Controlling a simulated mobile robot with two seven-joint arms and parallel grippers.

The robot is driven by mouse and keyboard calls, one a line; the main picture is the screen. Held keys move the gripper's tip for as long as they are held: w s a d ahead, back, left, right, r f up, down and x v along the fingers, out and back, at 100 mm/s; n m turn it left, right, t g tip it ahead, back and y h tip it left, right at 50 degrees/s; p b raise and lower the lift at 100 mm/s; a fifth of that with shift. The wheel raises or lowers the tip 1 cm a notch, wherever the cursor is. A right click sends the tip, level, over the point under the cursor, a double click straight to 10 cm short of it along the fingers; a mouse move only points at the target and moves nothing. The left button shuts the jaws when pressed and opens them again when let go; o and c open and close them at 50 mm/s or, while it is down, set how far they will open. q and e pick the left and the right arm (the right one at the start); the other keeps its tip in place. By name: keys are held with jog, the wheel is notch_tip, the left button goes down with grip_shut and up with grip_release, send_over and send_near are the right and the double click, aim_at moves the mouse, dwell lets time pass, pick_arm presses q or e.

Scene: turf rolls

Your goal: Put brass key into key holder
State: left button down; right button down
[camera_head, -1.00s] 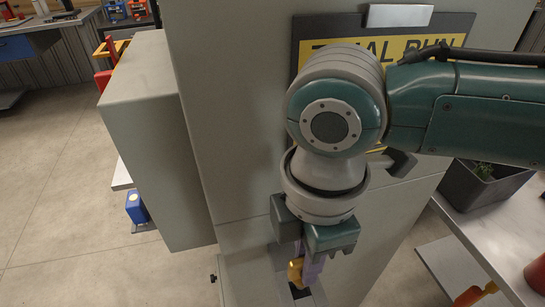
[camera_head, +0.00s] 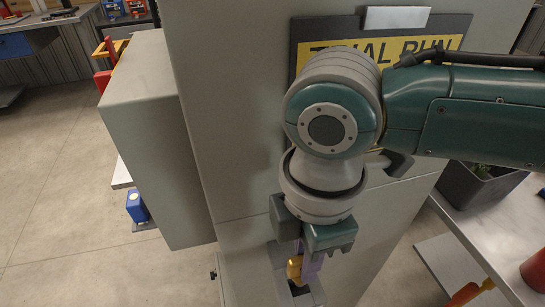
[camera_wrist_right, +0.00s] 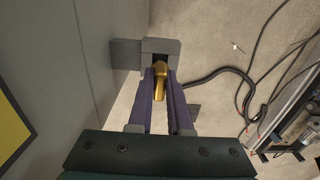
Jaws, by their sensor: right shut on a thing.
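The brass key (camera_head: 295,268) is held between the purple fingers of my right gripper (camera_head: 303,270), which points down in the head view. The right wrist view shows the key (camera_wrist_right: 159,82) between the two fingers (camera_wrist_right: 160,88), its far end at a grey holder. The key holder (camera_wrist_right: 161,45) is a grey block with a dark opening facing the key. I cannot tell whether the key's end is inside the opening. In the head view, a grey fixture with a dark slot (camera_head: 299,291) lies just below the key. My left gripper is out of view.
A tall grey cabinet (camera_head: 240,150) with a yellow "TRIAL RUN" sign (camera_head: 440,43) stands close to my right arm. A grey box (camera_head: 150,130) juts out at its left. A table (camera_head: 490,225) with a dark planter (camera_head: 478,185) stands at right. Dark cables (camera_wrist_right: 250,90) lie on the floor.

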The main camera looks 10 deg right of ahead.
dwell(0.7)
jog(key=shift+p, duration=0.5)
jog(key=shift+f+b, duration=0.65)
jog(key=shift+f, duration=0.2)
jog(key=shift+f+b, duration=0.85)
jog(key=shift+f, duration=0.4)
jog(key=c, duration=0.8)
grip_release()
jog(key=shift+o, duration=0.2)
jog(key=shift+r, duration=0.1)
jog(key=shift+r, duration=0.3)
notch_tip(320, 180, up, 9)
jog(key=shift+r+p, duration=0.15)
jog(key=shift+p, duration=0.2)
